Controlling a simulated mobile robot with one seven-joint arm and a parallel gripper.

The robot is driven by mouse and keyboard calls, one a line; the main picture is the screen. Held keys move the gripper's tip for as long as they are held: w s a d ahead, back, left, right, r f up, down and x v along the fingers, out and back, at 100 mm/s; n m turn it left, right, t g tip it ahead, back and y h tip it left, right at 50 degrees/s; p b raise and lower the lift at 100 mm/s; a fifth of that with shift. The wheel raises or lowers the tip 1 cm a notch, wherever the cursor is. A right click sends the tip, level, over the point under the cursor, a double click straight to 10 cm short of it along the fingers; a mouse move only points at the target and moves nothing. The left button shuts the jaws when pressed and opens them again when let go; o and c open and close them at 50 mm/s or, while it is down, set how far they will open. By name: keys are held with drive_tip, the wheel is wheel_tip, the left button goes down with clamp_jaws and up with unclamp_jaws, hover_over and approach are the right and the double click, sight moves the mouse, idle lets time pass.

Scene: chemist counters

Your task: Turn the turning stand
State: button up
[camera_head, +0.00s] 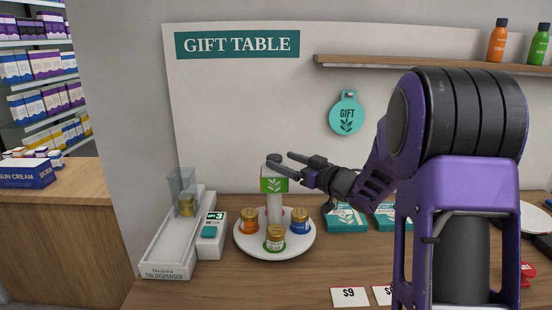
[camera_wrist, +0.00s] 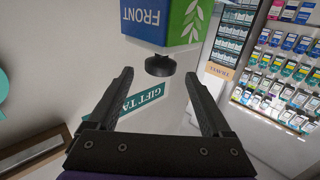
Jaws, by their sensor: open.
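The turning stand is a white round plate (camera_head: 244,244) with a central post (camera_head: 275,208). On the post sits a block (camera_head: 274,185) with a green leaf face towards the head camera and a dark knob (camera_head: 274,158) on top. In the wrist view the block shows a blue face marked FRONT (camera_wrist: 145,18) beside the green leaf face (camera_wrist: 190,22). My gripper (camera_head: 284,165) is open at knob height, just right of the knob. In the wrist view the knob (camera_wrist: 160,66) lies between the lines of the open fingers (camera_wrist: 158,76), slightly beyond their tips; contact cannot be seen.
Orange, green and blue jars (camera_head: 274,238) stand on the plate. A tin dispenser (camera_head: 168,245) stands close left. Teal boxes (camera_head: 346,219) lie to the right, and price cards (camera_head: 349,296) in front. A wall shelf (camera_head: 430,64) with bottles is above right.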

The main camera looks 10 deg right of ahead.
drive_tip(key=v, duration=1.3)
